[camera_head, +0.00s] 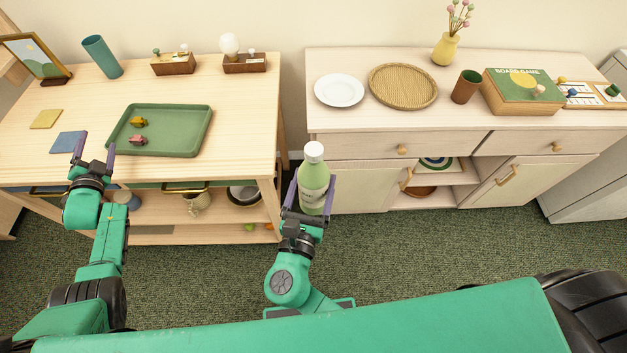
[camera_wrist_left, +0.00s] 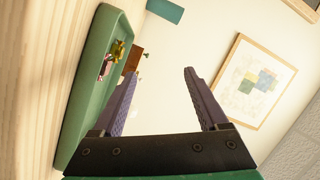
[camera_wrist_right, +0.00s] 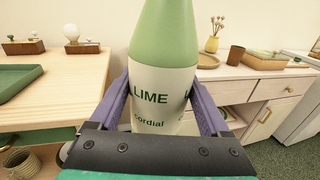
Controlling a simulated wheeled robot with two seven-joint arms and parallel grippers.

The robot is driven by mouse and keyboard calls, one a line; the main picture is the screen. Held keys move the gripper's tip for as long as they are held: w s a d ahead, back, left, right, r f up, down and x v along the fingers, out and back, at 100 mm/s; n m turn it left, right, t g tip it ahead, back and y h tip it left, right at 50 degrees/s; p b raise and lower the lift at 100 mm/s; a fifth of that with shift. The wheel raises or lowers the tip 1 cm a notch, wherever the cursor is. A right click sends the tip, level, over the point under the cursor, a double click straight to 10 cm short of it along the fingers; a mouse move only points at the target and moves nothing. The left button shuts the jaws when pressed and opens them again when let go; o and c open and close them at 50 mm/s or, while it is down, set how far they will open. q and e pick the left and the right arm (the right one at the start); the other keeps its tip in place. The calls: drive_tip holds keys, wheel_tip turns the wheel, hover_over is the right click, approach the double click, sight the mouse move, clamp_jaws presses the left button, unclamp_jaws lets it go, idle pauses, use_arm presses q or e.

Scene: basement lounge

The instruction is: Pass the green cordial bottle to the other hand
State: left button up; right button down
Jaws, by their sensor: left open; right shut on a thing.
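The green cordial bottle (camera_head: 314,180) has a white cap and stands upright in the jaws of my right gripper (camera_head: 313,190), held in the air in front of the gap between the two furniture pieces. In the right wrist view the bottle (camera_wrist_right: 163,92) shows a pale label reading "LIME cordial", with a purple finger on each side; its cap is out of that view. My left gripper (camera_head: 96,152) is open and empty, over the front of the left table, well to the left of the bottle. In the left wrist view its fingers (camera_wrist_left: 160,95) are spread with nothing between them.
A wooden table (camera_head: 240,110) on the left carries a green tray (camera_head: 180,118) with two small toys. A pale sideboard (camera_head: 340,120) on the right carries a white plate (camera_head: 339,90), a woven tray (camera_head: 403,86) and a board game box (camera_head: 515,95). Space between both grippers looks clear.

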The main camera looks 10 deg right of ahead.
use_arm(q)
drive_tip(key=s+a+f+n+g+y, duration=0.35)
drive_tip(key=s+a+f+n, duration=0.3)
drive_tip(key=s+f, duration=0.4)
drive_tip(key=s+d+f+g+h, duration=0.2)
drive_tip(key=s+d+f+g, duration=0.2)
drive_tip(key=s+d+f, duration=0.55)
drive_tip(key=s+d+f+g+h, duration=0.25)
drive_tip(key=s+d+f, duration=0.4)
drive_tip(key=f, duration=0.65)
drive_tip(key=s+d+f+g+h, duration=0.1)
drive_tip(key=s+d+f+g, duration=0.2)
drive_tip(key=s+d, duration=0.5)
drive_tip(key=s+d+f+n+g+h, duration=0.1)
drive_tip(key=s+d+f+g, duration=0.2)
drive_tip(key=s, duration=1)
drive_tip(key=d+f, duration=0.2)
drive_tip(key=d, duration=0.3)
drive_tip(key=shift+s+f, duration=0.15)
drive_tip(key=shift+f, duration=0.2)
drive_tip(key=shift+d, duration=0.1)
